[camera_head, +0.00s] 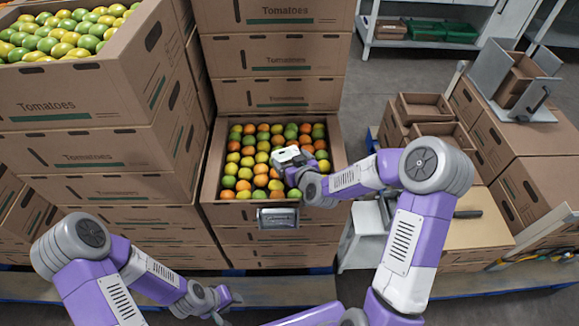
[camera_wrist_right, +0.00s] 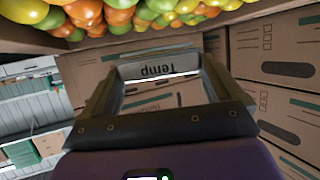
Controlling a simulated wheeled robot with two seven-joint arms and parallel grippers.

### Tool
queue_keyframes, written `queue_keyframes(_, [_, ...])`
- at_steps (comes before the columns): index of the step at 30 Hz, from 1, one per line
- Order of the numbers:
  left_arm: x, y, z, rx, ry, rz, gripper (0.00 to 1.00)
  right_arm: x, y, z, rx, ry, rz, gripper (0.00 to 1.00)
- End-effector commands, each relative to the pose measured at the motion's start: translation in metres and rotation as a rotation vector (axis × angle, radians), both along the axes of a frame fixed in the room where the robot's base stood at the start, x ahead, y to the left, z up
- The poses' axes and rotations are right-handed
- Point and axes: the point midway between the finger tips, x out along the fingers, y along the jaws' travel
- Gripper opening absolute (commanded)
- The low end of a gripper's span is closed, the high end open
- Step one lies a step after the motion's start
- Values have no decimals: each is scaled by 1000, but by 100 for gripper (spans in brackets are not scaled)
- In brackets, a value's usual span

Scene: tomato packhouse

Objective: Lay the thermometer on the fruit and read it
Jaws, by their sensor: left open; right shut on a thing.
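The thermometer, a grey box marked "Temp" (camera_wrist_right: 157,70), is between the fingertips of my right gripper (camera_wrist_right: 165,85). It appears upside down in the wrist view, and its reading is not legible. In the head view my right gripper (camera_head: 292,163) is over the fruit (camera_head: 245,160), and shut on the thermometer. I cannot tell whether the thermometer touches the fruit. My left gripper (camera_head: 225,300) is open and empty, low in front of the cartons.
A dark grey box-like thing (camera_head: 277,217) is at the fruit carton's front. Tall cartons (camera_head: 272,55) stand behind it, and a fruit-filled carton (camera_head: 75,100) rises at the left. Stacked cartons (camera_head: 520,150) and a small white stand (camera_head: 365,235) are at the right.

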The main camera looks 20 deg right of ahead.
Motion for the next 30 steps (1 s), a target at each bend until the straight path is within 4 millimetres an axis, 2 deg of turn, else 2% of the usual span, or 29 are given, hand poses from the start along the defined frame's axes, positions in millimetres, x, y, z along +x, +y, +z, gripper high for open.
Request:
queue_keyframes(8, [0,0,-10,0,-1,0,43,0,0,-36,2,2,0,59])
queue_keyframes(20, [0,0,-14,0,-1,0,43,0,0,-40,0,-2,0,59])
queue_keyframes(21, [0,0,-14,0,-1,0,43,0,0,-40,0,0,0,96])
queue_keyframes(22, [0,0,-13,0,-1,0,43,0,0,-39,0,0,0,100])
queue_keyframes(30, [0,0,-11,0,-1,0,43,0,0,-38,1,0,0,100])
